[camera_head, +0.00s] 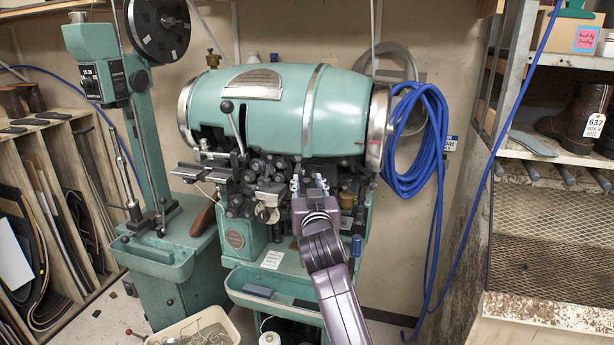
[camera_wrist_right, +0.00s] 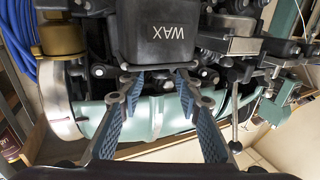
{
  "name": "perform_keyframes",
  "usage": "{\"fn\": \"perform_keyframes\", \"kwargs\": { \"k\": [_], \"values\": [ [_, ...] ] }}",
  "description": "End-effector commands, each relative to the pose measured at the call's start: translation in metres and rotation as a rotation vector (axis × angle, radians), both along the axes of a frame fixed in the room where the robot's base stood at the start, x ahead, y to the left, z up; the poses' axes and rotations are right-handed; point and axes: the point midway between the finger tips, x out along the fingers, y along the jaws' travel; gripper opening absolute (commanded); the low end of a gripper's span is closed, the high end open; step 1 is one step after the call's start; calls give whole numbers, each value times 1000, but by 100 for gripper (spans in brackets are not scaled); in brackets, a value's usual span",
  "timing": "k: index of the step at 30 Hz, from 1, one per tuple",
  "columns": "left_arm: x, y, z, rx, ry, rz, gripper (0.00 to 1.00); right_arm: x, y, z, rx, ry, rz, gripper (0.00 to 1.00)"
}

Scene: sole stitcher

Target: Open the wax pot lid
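The black wax pot (camera_wrist_right: 168,30), marked WAX, shows upside down at the top of the right wrist view. Its lid cannot be clearly told apart from the pot. My right gripper (camera_wrist_right: 158,80) is open, with its two blue-padded fingers apart and nothing visibly held between them. Its tips are close to the pot's lower edge in that view; I cannot tell whether they touch it. In the head view my right gripper (camera_head: 310,182) reaches into the machine's dark mechanism below the teal drum and hides much of that spot. My left gripper is not in view.
The teal stitcher drum (camera_head: 305,105) stands over crowded levers and rods. A blue hose (camera_head: 425,140) hangs at its right. A teal post machine (camera_head: 140,150) stands left, with a bin (camera_head: 200,328) below. Shelving (camera_head: 550,235) lies to the right.

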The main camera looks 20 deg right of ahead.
Motion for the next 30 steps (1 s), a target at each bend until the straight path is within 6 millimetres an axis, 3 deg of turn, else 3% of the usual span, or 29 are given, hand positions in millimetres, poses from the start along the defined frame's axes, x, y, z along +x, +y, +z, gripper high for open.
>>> {"fn": "perform_keyframes", "kwargs": {
  "k": [6,17,25,30],
  "values": [
    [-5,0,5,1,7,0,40,19,-4,1,-1,0,0,32],
    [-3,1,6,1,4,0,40,23,-5,-1,0,0,0,32],
    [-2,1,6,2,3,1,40,22,-4,-1,0,1,1,2],
    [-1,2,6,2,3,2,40,22,-4,-1,0,1,1,0]
  ]
}}
